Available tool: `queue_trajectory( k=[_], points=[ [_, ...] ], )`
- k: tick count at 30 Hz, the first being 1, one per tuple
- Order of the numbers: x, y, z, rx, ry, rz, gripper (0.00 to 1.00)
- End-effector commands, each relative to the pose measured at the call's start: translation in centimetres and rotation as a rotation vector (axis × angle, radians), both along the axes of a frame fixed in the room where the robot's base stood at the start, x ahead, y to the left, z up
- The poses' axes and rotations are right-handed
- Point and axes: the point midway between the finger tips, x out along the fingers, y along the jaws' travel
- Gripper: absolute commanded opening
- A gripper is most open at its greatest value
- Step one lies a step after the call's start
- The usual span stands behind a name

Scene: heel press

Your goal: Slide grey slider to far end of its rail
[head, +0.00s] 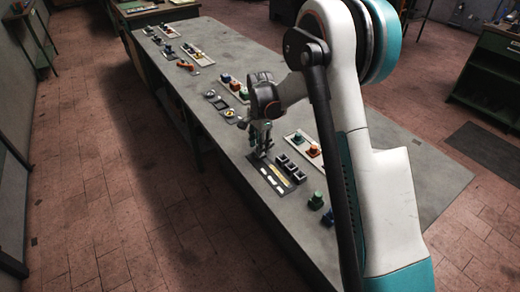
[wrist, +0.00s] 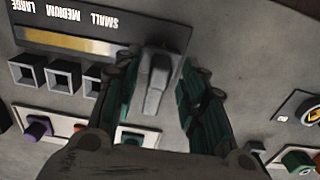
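The grey slider (wrist: 158,78) shows in the wrist view at the right end of its dark panel (wrist: 140,20), past the upside-down label SMALL. Labels MEDIUM and LARGE lie farther left. A yellow and white strip (wrist: 70,44) runs along the panel. My gripper (wrist: 160,95) is open, with one green-padded finger on each side of the slider. I cannot tell if either finger touches it. In the head view my gripper (head: 261,148) is at the far end of the panel (head: 258,171) and hides the slider.
Small open square bins (wrist: 62,75) stand beside the panel, close to the left finger. Button and knob panels sit nearby, one with a purple knob (wrist: 38,127). More controls line the long grey table (head: 222,50). A green block (head: 316,200) stands near the table's right part.

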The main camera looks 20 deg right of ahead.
Motion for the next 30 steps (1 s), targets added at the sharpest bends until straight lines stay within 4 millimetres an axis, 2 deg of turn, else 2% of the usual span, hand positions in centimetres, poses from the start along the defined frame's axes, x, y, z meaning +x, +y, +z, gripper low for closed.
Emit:
queue_trajectory(
  k=[4, 14, 19, 26, 30],
  points=[
    [0.0, 0.0, -1.1, 0.0, 0.0, 0.0, 0.38],
    [0.0, 0.0, -1.3, 0.0, 0.0, 0.0, 0.38],
    [0.0, 0.0, -1.3, 0.0, 0.0, 0.0, 0.0],
    [-0.1, -0.1, -1.3, 0.0, 0.0, 0.0, 0.0],
    [-1.3, -0.4, -1.3, 0.0, 0.0, 0.0, 0.0]
  ],
)
